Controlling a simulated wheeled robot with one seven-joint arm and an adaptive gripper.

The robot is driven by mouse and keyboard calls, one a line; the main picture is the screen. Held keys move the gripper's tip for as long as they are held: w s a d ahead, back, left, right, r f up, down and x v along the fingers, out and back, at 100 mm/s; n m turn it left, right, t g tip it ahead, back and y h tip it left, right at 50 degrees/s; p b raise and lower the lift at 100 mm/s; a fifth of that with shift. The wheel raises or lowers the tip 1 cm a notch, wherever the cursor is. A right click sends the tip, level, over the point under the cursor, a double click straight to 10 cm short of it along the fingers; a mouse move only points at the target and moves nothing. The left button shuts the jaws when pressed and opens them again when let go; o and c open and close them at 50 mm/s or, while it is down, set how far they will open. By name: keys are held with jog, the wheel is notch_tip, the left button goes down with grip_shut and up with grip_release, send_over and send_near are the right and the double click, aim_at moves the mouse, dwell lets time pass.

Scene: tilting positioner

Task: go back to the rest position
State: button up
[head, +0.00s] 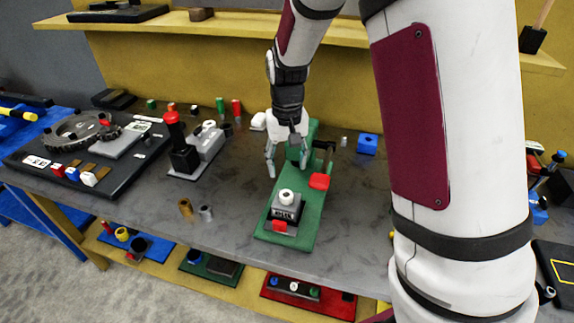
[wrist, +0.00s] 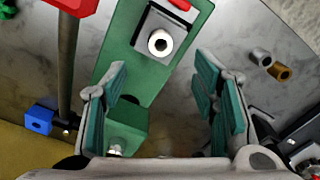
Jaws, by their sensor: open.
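My gripper (head: 286,160) hangs above the back part of a green fixture (head: 292,235) on the grey bench. Its fingers point down and stand apart with nothing between them. In the wrist view my gripper (wrist: 163,100) shows two teal-padded fingers on either side of the green base (wrist: 152,82). A grey block with a white round top (head: 286,199) sits on the front of the fixture; the same block shows in the wrist view (wrist: 170,25). A red part (head: 319,181) is at the fixture's right side. I cannot tell whether a finger touches the fixture.
A black board with a toothed ring (head: 75,130) lies at the left. A grey device with a red-topped lever (head: 172,118) stands between. Brass (head: 185,207) and grey (head: 206,213) cylinders stand near the front edge. A blue block (head: 367,143) sits behind right. A yellow shelf (head: 215,32) runs along the back.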

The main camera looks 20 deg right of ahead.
dwell(0.3)
jog(key=s+r+t, duration=0.3)
jog(key=s+r, duration=0.7)
jog(key=r, duration=0.5)
jog(key=s+r+n+t, duration=0.1)
jog(key=s+r, duration=0.4)
jog(key=s, duration=0.8)
jog(key=shift+s+r+t, duration=0.15)
jog(key=shift+s+t, duration=0.2)
jog(key=shift+t, duration=0.45)
